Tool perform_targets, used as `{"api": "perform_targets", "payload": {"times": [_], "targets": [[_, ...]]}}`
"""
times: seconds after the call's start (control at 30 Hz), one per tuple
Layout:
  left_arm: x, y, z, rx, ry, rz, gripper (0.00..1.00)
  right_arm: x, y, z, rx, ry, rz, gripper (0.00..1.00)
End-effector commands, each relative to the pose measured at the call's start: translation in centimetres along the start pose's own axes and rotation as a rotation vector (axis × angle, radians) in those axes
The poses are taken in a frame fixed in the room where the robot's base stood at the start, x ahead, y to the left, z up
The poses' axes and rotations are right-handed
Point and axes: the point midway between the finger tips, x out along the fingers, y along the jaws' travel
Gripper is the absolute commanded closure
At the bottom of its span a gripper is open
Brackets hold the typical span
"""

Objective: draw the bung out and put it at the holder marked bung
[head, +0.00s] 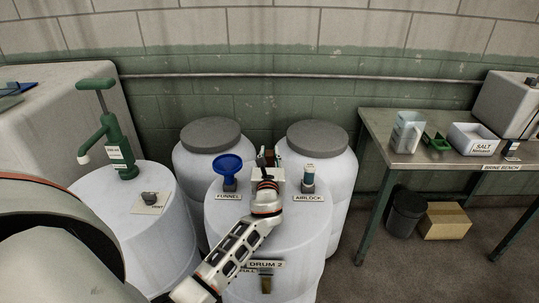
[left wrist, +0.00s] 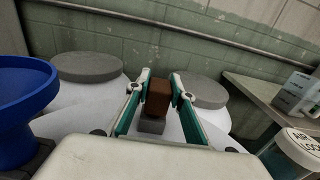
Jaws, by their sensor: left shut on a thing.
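My left gripper (head: 267,157) is over the back of the top of drum 2 (head: 238,213), between the funnel and the airlock. In the left wrist view its two fingers (left wrist: 158,90) are closed on the sides of a brown block-shaped bung (left wrist: 159,97). A small grey block (left wrist: 151,125) shows right below the bung; I cannot tell whether they touch. No holder marked bung can be read; my gripper and arm cover that part of the drum top. My right gripper is not in view.
The blue funnel (head: 228,167) stands left of my gripper and the airlock (head: 308,180) right of it, both close. Two grey-lidded drums (head: 211,134) stand behind. A green hand pump (head: 122,145) is on the left drum. A bench (head: 385,130) stands at right.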

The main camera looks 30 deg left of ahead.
Motion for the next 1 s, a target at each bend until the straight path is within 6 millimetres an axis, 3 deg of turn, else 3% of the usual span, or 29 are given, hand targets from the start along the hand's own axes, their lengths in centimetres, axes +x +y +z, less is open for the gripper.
{"api": "perform_targets", "payload": {"times": [0.03,0.3,1.0], "targets": [[-0.1,0.0,-0.9,0.005,0.01,-0.001,0.99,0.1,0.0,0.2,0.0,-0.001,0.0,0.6],[-0.3,0.1,-1.9,0.009,0.018,-0.002,0.99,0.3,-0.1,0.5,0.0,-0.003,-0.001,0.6],[-0.3,-0.1,-0.7,0.007,0.017,-0.003,0.99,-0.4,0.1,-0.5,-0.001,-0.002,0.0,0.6]]}}
